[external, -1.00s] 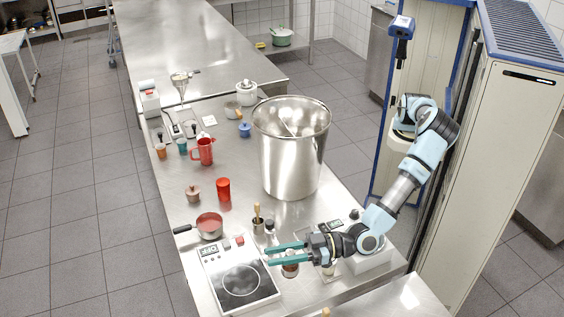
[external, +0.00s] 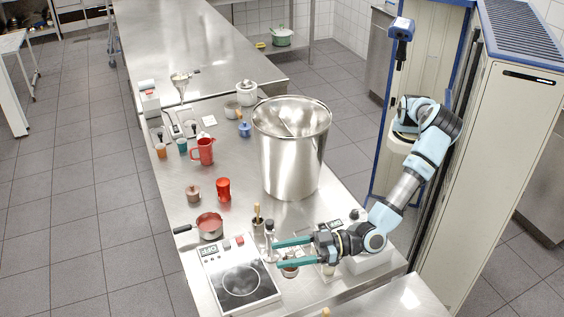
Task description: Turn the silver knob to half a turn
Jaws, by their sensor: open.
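No silver knob can be told apart for certain at this size. The hotplate (external: 262,295) lies on the steel table's front left, with a small display (external: 208,251) and small controls (external: 238,240) along its far edge. My gripper (external: 276,255) is open, with its two teal fingers pointing left, and nothing is visibly held. Its fingertips are just right of the hotplate, and I cannot tell their height above the table. A small reddish jar (external: 290,270) shows by the lower finger, partly hidden.
A large steel pot (external: 288,165) stands behind my gripper. A red saucepan (external: 209,224) sits behind the hotplate, and a red shaker (external: 223,188) stands farther back. A dark-topped bottle (external: 270,228) and a brush holder (external: 257,224) are close to the fingers.

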